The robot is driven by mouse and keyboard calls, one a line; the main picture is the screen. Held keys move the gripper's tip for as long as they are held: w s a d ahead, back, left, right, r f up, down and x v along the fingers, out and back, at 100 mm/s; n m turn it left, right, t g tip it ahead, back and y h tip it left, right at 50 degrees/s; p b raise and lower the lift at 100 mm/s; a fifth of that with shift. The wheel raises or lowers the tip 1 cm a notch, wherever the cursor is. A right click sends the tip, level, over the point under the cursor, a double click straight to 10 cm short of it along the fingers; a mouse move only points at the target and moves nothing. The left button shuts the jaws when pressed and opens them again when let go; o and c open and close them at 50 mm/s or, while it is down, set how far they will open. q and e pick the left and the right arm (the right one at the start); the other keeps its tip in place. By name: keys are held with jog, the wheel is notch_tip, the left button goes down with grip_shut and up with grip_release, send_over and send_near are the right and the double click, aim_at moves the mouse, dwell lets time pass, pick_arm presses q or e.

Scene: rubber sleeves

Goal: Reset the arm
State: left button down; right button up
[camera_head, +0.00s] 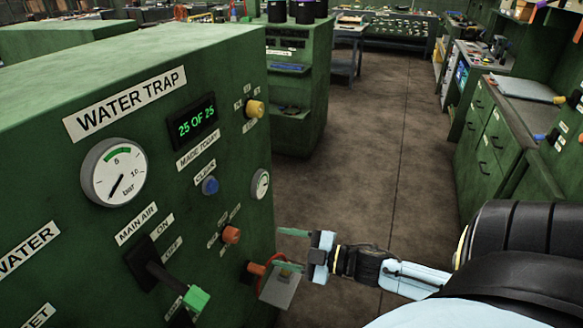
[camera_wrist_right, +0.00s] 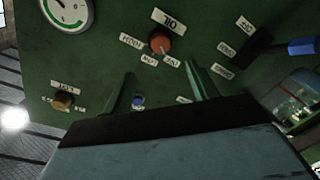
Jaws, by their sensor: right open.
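My right arm comes in from the lower right in the head view. Its gripper (camera_head: 291,250) is open and empty, with two green fingers pointing left towards the side of the green machine (camera_head: 190,60). In the right wrist view the open fingers (camera_wrist_right: 160,88) stand apart, with nothing between them. Behind them is a green panel with an orange knob (camera_wrist_right: 160,43) under an OIL label. The fingers appear apart from that knob. My left gripper is in neither view.
The machine front has a gauge (camera_head: 114,172), a green-tipped main air lever (camera_head: 195,299) and a blue button (camera_head: 210,186). A grey box (camera_head: 279,289) sits close below my right gripper. Green cabinets (camera_head: 484,150) line the right; the brown floor (camera_head: 350,130) between is clear.

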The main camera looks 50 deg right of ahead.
jog(key=shift+s+d, duration=0.25)
jog(key=shift+s, duration=0.25)
